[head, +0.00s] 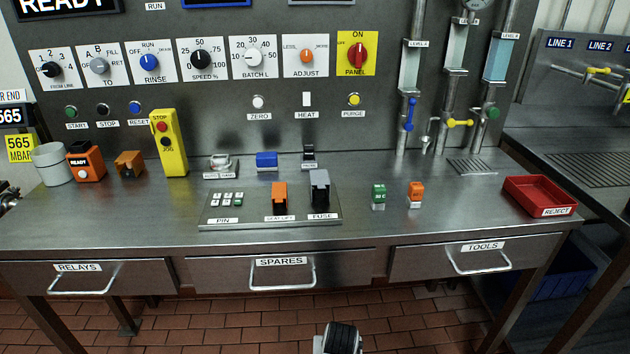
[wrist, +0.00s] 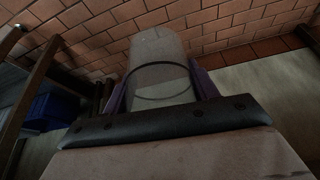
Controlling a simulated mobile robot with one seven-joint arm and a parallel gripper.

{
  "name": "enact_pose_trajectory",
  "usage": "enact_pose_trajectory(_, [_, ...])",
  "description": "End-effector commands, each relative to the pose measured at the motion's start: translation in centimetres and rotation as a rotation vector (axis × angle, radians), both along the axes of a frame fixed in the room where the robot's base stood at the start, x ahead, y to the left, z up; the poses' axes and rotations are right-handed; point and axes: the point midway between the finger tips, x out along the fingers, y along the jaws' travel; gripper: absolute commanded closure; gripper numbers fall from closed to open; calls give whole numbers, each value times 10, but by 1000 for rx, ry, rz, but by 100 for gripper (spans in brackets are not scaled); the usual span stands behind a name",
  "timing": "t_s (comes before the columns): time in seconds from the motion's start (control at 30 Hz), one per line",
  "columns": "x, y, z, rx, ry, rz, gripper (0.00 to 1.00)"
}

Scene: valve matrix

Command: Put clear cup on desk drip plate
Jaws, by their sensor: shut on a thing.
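The clear cup (wrist: 157,50) is in the wrist view, a see-through cylinder with a dark ring line around it. My gripper (wrist: 160,88) is shut on it, with a purple finger on each side. Brick floor shows behind the cup. The cup does not show in the head view, where only a dark and light part of my arm shows at the bottom edge. The desk drip plate (head: 472,167) is a small slotted patch in the steel desk top, below the taps at right. Nothing stands on it.
A yellow-handled tap (head: 460,123) and a green knob (head: 491,113) are above the plate. A red reject tray (head: 540,195) lies to its right. Small green (head: 379,195) and orange (head: 416,192) blocks stand to its left. Drawer handles jut from the desk front.

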Motion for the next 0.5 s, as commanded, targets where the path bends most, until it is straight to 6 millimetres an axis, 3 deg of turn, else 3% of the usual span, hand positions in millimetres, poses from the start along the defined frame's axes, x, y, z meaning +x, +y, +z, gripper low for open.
enact_pose_trajectory(0.03, [-3,16,-19,5,8,12,63])
enact_pose_trajectory(0.1, [-5,29,-40,4,7,20,63])
enact_pose_trajectory(0.27, [-8,56,-82,1,5,34,63])
enact_pose_trajectory(0.5, [-10,54,-83,-3,7,34,63])
